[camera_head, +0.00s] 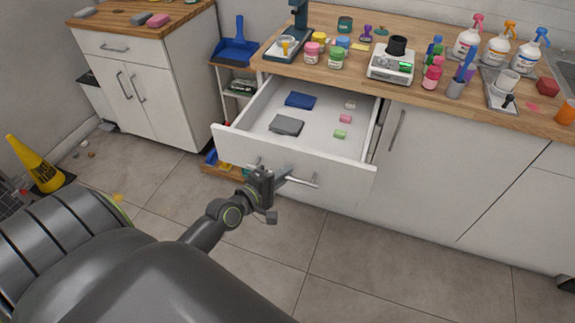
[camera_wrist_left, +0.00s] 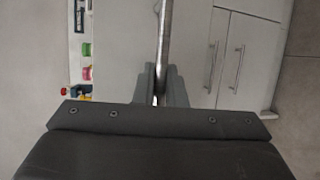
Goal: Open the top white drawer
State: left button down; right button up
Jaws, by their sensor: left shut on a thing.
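The top white drawer (camera_head: 345,166) is pulled well out of the counter under the wooden worktop. Inside it lie a blue folded cloth (camera_head: 300,101), a grey folded cloth (camera_head: 286,125) and several small pink, green and pale blocks. My left gripper (camera_head: 272,182) is at the drawer front, shut on the metal bar handle (camera_head: 302,181). In the left wrist view the handle (camera_wrist_left: 164,45) runs between the two fingers (camera_wrist_left: 160,88). My right gripper is in neither view.
The worktop (camera_head: 330,73) holds a microscope (camera_head: 293,40), jars, a scale (camera_head: 392,60) and spray bottles. A second white cabinet (camera_head: 160,85) stands at the left. The tiled floor before the drawer is clear.

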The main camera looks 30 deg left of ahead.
pick_arm(q)
jog(key=s+d, duration=0.1)
jog(key=s, duration=0.5)
jog(key=shift+s+d, duration=0.25)
jog(key=shift+d, duration=0.05)
jog(key=c, duration=1.5)
grip_release()
jog(key=shift+c, duration=0.2)
jog(key=shift+o, duration=0.2)
jog(key=b+v, duration=0.6)
jog(key=v, duration=1.1)
jog(key=shift+s, duration=0.2)
jog(key=shift+a+f, duration=0.1)
jog(key=shift+a, duration=0.05)
